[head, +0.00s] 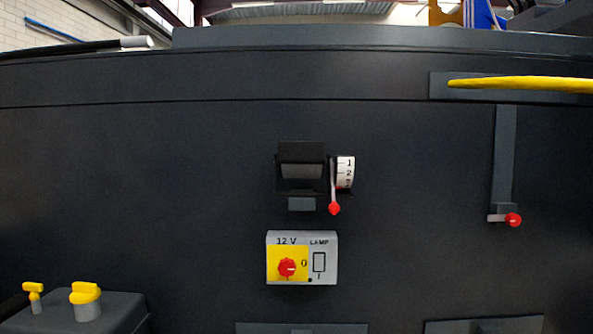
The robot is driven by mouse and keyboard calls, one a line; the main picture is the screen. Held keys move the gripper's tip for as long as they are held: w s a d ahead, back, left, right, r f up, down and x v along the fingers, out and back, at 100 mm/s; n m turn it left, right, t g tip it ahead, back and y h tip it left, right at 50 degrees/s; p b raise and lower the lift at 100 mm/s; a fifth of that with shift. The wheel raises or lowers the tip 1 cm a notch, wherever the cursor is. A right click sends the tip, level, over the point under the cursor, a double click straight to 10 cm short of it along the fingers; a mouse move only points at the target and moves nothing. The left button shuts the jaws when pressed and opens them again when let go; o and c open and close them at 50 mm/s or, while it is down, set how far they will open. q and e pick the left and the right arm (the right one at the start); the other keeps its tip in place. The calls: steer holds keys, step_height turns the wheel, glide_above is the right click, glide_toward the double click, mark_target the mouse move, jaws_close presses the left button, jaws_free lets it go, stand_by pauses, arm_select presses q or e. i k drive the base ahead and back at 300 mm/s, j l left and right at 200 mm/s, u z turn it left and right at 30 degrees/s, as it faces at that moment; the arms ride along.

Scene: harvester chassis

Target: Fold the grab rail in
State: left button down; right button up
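A yellow rail (525,84), which looks like the grab rail, sticks out at the upper right of the head view. Its rounded left end lies in front of a grey mounting plate (438,88) on the dark chassis wall. Its right end runs out of the picture, so its hinge or root is hidden. Below it a grey upright strip (505,150) ends in a small bracket with a red knob (513,219). Neither of my grippers is in view.
A black unit with a numbered dial and red-tipped lever (334,208) sits mid-wall, above a 12 V lamp switch box (325,265). A grey box (120,310) with yellow handles stands lower left. A dark bar with a pale tip (137,42) lies upper left.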

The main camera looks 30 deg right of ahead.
mark_target(576, 86)
steer(key=z, duration=2.25)
